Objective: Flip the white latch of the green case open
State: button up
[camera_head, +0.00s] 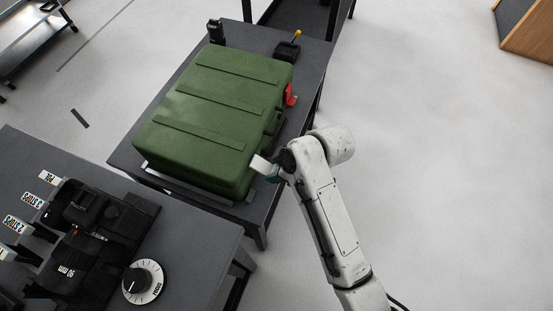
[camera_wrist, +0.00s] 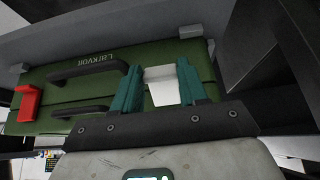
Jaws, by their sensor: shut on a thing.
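The green case (camera_head: 205,112) lies on a dark table, and its side with handles faces the arm. In the wrist view the case front (camera_wrist: 105,75) shows upside-down lettering. The white latch (camera_wrist: 163,92) is on that front, between the teal fingers of my gripper (camera_wrist: 159,70). My gripper is shut on the latch, with a finger along each side. A red latch (camera_wrist: 28,103) sits farther along the same side, apart from my gripper.
Two black handles (camera_wrist: 88,68) stick out from the case front, left of the fingers in the wrist view. A black device (camera_head: 287,50) stands behind the case. A second table (camera_head: 205,235) with controls and a dial (camera_head: 142,281) stands at the lower left. The floor at right is clear.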

jog(key=r+h+p, duration=0.1)
jog(key=h+p, duration=0.1)
jog(key=p, duration=0.1)
jog(key=shift+a+r+g, duration=0.1)
jog(key=shift+r+g, duration=0.3)
jog(key=shift+h+p, duration=0.4)
jog(key=shift+p, duration=0.15)
jog(key=o, duration=1.1)
jog(key=shift+c, duration=0.2)
jog(key=w+v, duration=0.1)
jog(key=v, duration=0.9)
jog(key=shift+s+r+p, duration=0.4)
jog(key=shift+r, duration=0.05)
